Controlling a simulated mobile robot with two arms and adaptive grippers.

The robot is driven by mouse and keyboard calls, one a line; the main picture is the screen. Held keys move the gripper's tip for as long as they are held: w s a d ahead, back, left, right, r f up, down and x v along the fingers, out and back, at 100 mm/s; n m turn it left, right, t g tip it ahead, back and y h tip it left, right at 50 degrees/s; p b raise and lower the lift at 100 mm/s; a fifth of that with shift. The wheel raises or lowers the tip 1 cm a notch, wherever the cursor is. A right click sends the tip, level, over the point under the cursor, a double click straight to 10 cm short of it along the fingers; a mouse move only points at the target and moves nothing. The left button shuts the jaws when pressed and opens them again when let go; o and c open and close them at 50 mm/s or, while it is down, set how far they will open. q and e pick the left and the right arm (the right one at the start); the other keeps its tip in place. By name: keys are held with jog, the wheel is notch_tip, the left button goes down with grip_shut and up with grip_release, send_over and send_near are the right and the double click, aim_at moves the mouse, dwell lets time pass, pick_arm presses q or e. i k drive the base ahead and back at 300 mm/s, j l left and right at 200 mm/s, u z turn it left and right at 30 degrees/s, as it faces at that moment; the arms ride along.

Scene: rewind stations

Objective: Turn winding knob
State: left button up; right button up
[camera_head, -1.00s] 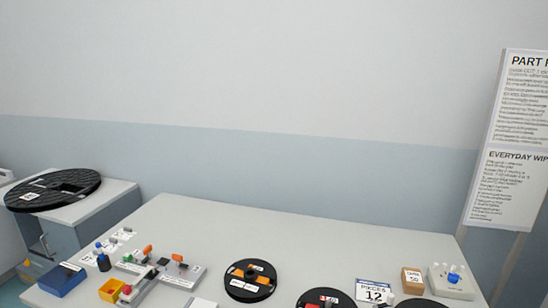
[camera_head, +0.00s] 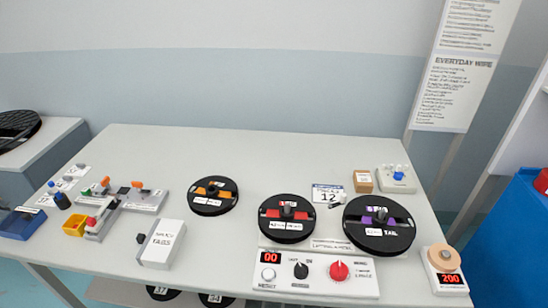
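A white control panel (camera_head: 320,276) stands at the table's front edge, below the reels. It has a red "00" display (camera_head: 271,257), a white round button (camera_head: 267,274), a black knob (camera_head: 301,270) and a larger red knob (camera_head: 339,270). The labels beside the knobs are too small to read surely, so I cannot tell which is the winding knob. Behind the panel sit a reel with a red hub area (camera_head: 287,219) and a reel with a purple one (camera_head: 379,226). Neither of my grippers shows in the head view.
The table's back strip is clear.

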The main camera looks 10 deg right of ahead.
aim_at(338, 272)
jog(key=z, duration=0.95)
